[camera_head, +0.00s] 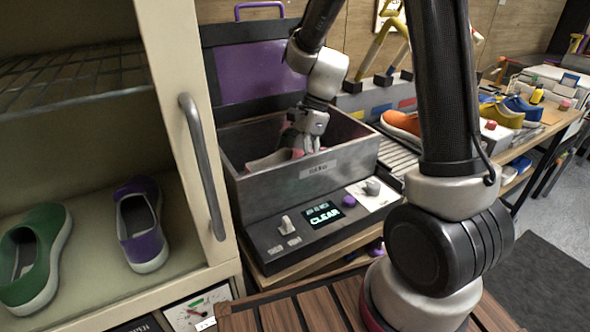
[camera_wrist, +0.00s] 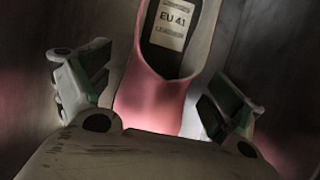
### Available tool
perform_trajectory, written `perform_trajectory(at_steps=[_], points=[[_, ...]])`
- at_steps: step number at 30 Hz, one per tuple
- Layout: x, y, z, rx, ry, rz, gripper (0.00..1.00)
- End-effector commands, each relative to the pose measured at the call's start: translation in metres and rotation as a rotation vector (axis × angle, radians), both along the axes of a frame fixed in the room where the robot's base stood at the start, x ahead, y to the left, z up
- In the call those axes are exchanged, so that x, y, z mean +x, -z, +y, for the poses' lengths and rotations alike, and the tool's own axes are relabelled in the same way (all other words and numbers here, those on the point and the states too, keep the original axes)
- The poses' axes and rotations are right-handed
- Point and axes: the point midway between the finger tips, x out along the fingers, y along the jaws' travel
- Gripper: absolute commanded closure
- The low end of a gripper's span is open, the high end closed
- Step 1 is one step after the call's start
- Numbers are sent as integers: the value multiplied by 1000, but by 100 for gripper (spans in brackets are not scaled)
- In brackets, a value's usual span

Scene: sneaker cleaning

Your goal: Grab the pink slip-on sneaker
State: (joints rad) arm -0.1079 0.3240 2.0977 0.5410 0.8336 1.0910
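The pink slip-on sneaker (camera_head: 268,160) lies inside a grey metal box (camera_head: 312,178) with its purple-lined lid raised. In the wrist view the pink sneaker (camera_wrist: 160,98) points its toe at my gripper, and its insole label reads EU 41. My gripper (camera_head: 300,148) reaches down into the box at the sneaker. In the wrist view my gripper (camera_wrist: 158,92) is open, with one finger on each side of the toe and a visible gap to each. The lower part of the sneaker is hidden by the box wall in the head view.
A cabinet with a door handle (camera_head: 200,165) stands at the left, holding a green shoe (camera_head: 32,258) and a purple shoe (camera_head: 141,225). The box's front panel has a display (camera_head: 323,214) reading CLEAR. An orange shoe (camera_head: 401,124) sits right of the box. The box walls surround my gripper closely.

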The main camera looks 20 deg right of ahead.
Motion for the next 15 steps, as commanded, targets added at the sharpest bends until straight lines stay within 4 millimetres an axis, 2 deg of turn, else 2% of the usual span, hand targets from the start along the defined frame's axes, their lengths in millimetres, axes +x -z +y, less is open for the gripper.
perform_trajectory(at_steps=[1,8,15], points=[[0,0,0,0,0,0,22],[0,0,0,0,0,0,63],[0,-1,0,0,0,-1,64]])
